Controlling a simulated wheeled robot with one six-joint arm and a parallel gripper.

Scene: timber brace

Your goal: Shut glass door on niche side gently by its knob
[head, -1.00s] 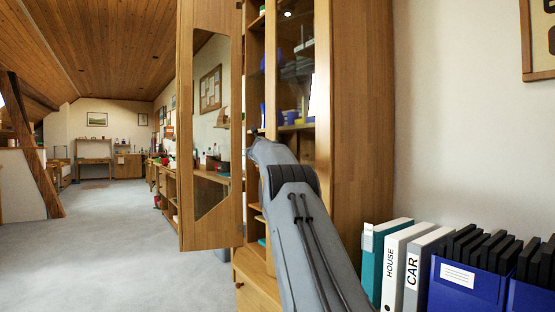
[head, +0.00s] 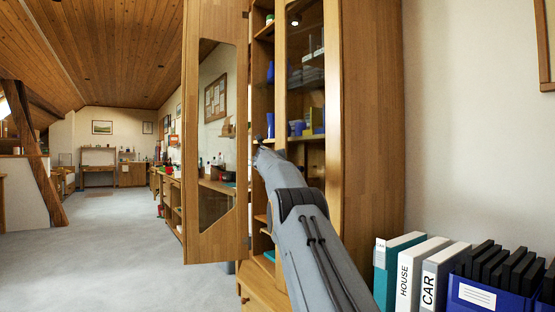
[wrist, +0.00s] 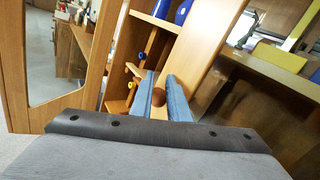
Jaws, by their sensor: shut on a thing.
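The tall wooden cabinet (head: 365,120) has two glazed doors. The left glass door (head: 247,215) stands wide open. The right glass door (head: 281,75) covers the right half of the shelves; I cannot tell from the head view whether it is fully shut. In the wrist view my gripper (wrist: 160,95) is shut on a round brown knob (wrist: 158,97) on the edge of the right door's frame (wrist: 208,55). The fingers are on both sides of the knob. In the head view my arm hides the lower part of this door and the knob.
Shelves (head: 262,35) with blue items show between the doors. The open left door also shows at the left of the wrist view (wrist: 12,70). Binders (head: 405,270) and a blue file box (head: 480,293) stand at the lower right. Grey floor is clear on the left.

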